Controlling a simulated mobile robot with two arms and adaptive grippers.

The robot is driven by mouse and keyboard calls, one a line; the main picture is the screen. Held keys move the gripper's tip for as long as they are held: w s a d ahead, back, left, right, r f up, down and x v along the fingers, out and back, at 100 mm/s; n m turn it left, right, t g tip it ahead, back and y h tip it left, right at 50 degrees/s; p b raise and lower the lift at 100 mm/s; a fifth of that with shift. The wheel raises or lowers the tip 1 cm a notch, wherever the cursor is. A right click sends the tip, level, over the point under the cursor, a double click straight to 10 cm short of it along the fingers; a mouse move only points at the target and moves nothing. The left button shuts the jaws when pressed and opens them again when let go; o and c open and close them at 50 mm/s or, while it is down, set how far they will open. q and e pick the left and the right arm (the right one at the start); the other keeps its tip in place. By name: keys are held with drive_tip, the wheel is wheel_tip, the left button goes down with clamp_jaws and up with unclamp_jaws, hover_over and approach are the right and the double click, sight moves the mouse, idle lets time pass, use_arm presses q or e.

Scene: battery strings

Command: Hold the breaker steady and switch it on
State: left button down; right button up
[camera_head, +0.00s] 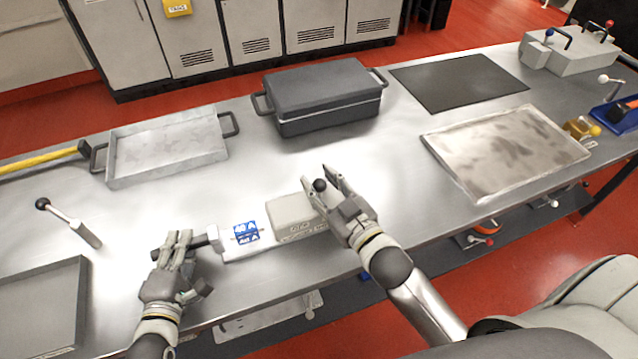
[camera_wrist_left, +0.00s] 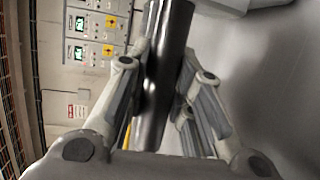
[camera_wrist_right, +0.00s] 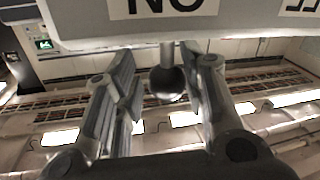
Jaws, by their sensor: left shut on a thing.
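The breaker is a light grey box (camera_head: 290,214) on a pale base with blue-and-white labels (camera_head: 246,232), lying on the steel workbench. A dark bar handle (camera_head: 208,241) sticks out from its left end. My left gripper (camera_head: 182,242) is shut on this handle; in the left wrist view the black bar (camera_wrist_left: 165,75) runs between the fingers. The breaker's lever has a black ball knob (camera_head: 320,185). My right gripper (camera_head: 322,192) is open around it. In the right wrist view the knob (camera_wrist_right: 167,82) sits between the fingers, with a gap at the left finger.
A grey tray (camera_head: 165,150), a dark lidded box (camera_head: 322,97), a dark mat (camera_head: 458,82) and a stained pale tray (camera_head: 508,150) stand further back. A loose lever (camera_head: 70,222) and another tray (camera_head: 40,305) lie to the left. The bench between is clear.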

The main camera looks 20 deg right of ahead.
use_arm(q)
drive_tip(key=shift+s+f, duration=0.15)
drive_tip(key=shift+f, duration=0.4)
use_arm(e)
drive_tip(key=shift+o, duration=0.6)
drive_tip(key=shift+a, duration=0.1)
drive_tip(key=shift+s+f, duration=0.1)
drive_tip(key=shift+s, duration=0.35)
drive_tip(key=s+d, duration=0.2)
drive_tip(key=s, duration=0.9)
drive_tip(key=shift+d, duration=0.25)
use_arm(q)
drive_tip(key=c, duration=1.4)
unclamp_jaws()
drive_tip(key=shift+o, duration=1.1)
drive_tip(key=shift+r, duration=0.15)
use_arm(e)
drive_tip(key=shift+w, duration=0.1)
